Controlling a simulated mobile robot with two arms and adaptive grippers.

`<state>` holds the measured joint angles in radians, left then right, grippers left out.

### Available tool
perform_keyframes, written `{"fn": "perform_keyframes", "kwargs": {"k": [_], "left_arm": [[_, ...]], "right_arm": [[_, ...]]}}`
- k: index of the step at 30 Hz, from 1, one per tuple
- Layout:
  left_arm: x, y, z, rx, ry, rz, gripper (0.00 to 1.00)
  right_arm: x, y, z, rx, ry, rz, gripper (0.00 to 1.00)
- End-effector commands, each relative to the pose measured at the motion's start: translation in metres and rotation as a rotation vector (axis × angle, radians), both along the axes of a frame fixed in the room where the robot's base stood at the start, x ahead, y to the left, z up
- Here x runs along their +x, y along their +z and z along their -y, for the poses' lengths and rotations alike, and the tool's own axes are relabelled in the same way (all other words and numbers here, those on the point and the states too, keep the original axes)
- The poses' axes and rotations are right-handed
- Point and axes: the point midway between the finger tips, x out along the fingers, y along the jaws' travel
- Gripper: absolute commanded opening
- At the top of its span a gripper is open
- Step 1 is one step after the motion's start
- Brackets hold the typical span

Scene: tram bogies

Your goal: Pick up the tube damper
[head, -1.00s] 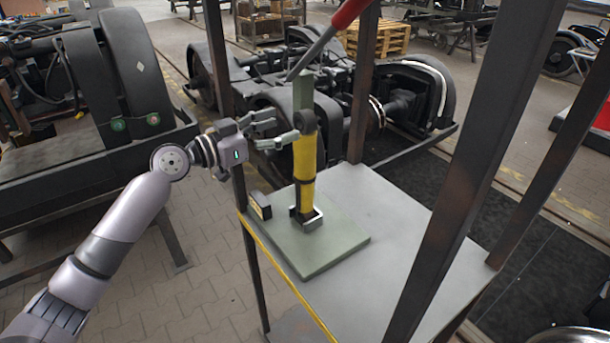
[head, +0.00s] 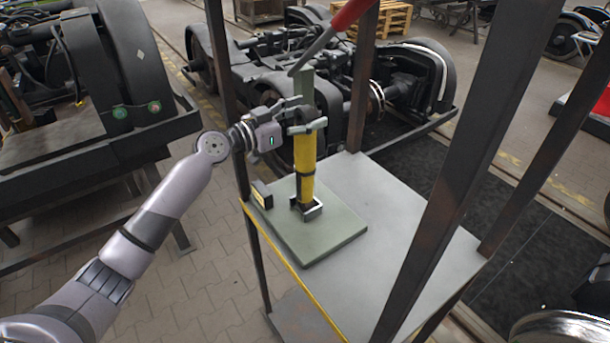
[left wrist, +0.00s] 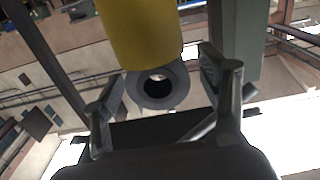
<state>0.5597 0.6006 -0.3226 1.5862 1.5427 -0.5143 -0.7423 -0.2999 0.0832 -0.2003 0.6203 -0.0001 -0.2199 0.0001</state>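The tube damper (head: 305,160) is a yellow cylinder with a dark band and a dark eye at its upper end. It stands upright in a small metal holder (head: 306,209) on a grey-green plate (head: 322,236). My left gripper (head: 309,114) is at the damper's upper end, with its fingers spread on either side. In the left wrist view, the dark eye (left wrist: 157,88) and yellow body lie between the open fingers (left wrist: 163,78), with gaps visible at both sides. My right gripper is not in view.
The plate lies on a grey table (head: 385,205) inside a frame of dark posts (head: 470,150). A grey upright (head: 304,85) stands right behind the damper, and a red-handled lever (head: 345,18) hangs above. A small yellow-black block (head: 261,195) sits at the plate's left edge.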

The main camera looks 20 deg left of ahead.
Motion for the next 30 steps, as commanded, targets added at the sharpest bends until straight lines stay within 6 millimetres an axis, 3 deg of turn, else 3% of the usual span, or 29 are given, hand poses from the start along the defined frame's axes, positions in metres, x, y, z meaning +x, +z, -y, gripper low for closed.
{"fn": "perform_keyframes", "kwargs": {"k": [30], "left_arm": [[-0.0003, 0.0002, -0.0004, 0.000, 0.000, 0.000, 0.00]], "right_arm": [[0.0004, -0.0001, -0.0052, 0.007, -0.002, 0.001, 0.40]]}}
